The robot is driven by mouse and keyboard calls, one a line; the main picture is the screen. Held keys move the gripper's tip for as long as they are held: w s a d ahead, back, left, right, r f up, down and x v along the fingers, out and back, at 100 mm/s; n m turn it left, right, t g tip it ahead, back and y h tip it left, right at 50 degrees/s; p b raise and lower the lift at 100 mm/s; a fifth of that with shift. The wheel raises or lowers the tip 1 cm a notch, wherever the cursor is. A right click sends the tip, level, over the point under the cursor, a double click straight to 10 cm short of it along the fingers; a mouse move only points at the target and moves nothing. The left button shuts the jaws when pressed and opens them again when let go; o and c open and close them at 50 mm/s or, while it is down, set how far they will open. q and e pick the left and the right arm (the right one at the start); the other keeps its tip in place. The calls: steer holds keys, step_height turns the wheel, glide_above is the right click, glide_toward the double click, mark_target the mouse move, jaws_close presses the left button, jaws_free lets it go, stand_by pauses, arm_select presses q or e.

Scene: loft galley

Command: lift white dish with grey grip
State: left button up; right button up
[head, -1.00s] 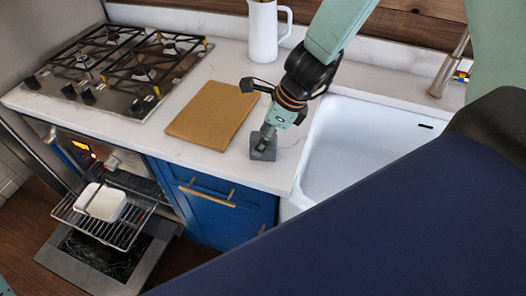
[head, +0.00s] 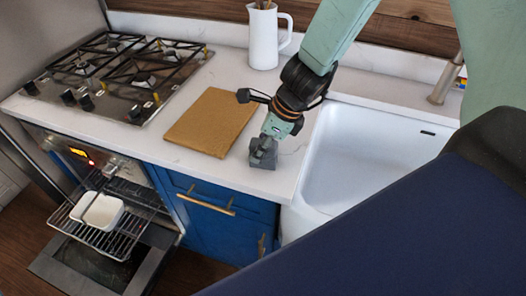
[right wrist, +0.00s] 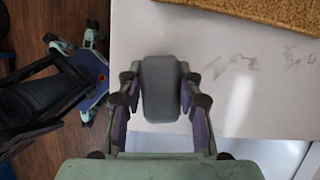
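A white dish (head: 103,212) sits on the pulled-out oven rack at the lower left. No grey part shows on it. A small grey block, which looks like the grey grip (right wrist: 160,88), rests on the counter near its front edge. My right gripper (head: 263,146) points down at this block in the head view. In the right wrist view its two fingers (right wrist: 159,78) flank the block left and right. I cannot tell whether they press on it. My left gripper is not in view.
The oven door is open below the wire rack (head: 120,240). A brown board (head: 212,122) lies left of the right gripper, and a gas hob (head: 125,75) beyond it. A white jug (head: 264,38) stands behind. A white sink (head: 365,150) is on the right.

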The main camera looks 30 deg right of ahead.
steer(key=c, duration=0.4)
step_height(320, 180, up, 10)
steer(key=p, duration=0.8)
steer(key=shift+p, duration=0.4)
steer(key=o, duration=0.5)
steer(key=c, duration=0.5)
steer(key=shift+r+p, duration=1.3)
steer(key=shift+r, duration=1.7)
